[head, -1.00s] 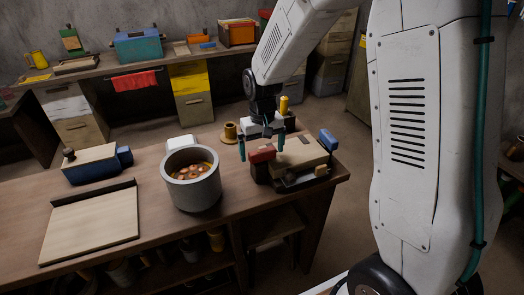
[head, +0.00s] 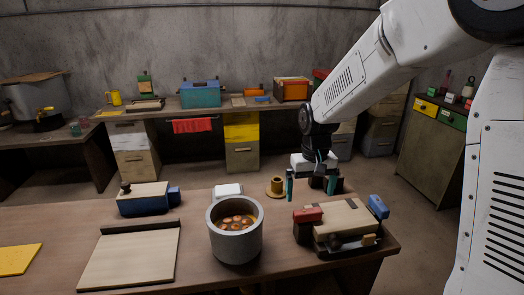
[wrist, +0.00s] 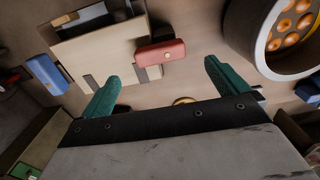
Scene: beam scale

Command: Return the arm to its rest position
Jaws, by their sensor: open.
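My gripper (head: 311,187) hangs at the end of my white arm, its two green fingers apart with nothing between them. In the head view it is above the far side of a wooden device (head: 345,217), apart from it as far as I can tell. The device has a red block (head: 308,216) at its left and a blue block (head: 377,206) at its right. In the wrist view my open fingers (wrist: 160,82) show with the red block (wrist: 161,52) beyond them and the blue block (wrist: 47,74) at the left.
A grey pot (head: 236,245) with round orange pieces stands left of the device. A brass-coloured spool (head: 276,187), a white block (head: 228,191), a blue-and-wood box (head: 146,198) and a pale board (head: 127,254) share the table. A back bench (head: 160,112) holds boxes. Space above the table's left is clear.

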